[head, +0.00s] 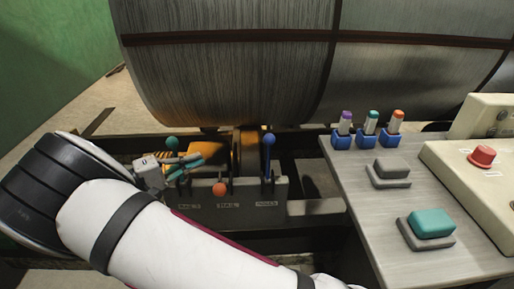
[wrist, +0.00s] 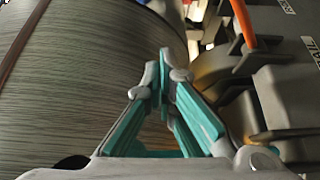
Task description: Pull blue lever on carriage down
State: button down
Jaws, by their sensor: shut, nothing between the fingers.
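The blue lever (head: 268,140) stands upright on the right of the dark carriage panel (head: 235,208), its ball knob at the top. An orange-red lever (head: 219,189) has its knob lower, at the panel's middle. A green lever knob (head: 172,143) is at the left. My gripper (head: 199,161) is shut and empty, left of the blue lever and apart from it, near the green knob. In the wrist view my gripper's fingertips (wrist: 164,60) meet, and an orange rod (wrist: 243,22) passes to their right.
A large wire-wound drum (head: 230,75) fills the space behind the levers. A grey table (head: 345,185) at the right holds several pens in blue holders (head: 367,137), a grey block, a teal block (head: 432,223) and a control box with a red button (head: 481,157).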

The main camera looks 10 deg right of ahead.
aim_at(268, 161)
jog(key=shift+w+a, duration=0.15)
jog(key=s+b+x, duration=0.1)
jog(key=x, duration=0.8)
jog(key=s+d+b+x, duration=0.1)
jog(key=s+b+x, duration=0.1)
jog(key=x, duration=0.8)
jog(key=shift+s+b, duration=0.3)
jog(key=shift+s, duration=0.05)
jog(key=shift+s, duration=0.1)
jog(key=shift+s+a+p, duration=0.15)
jog(key=shift+s+p, duration=0.35)
jog(key=shift+s, duration=0.25)
jog(key=shift+a, duration=0.1)
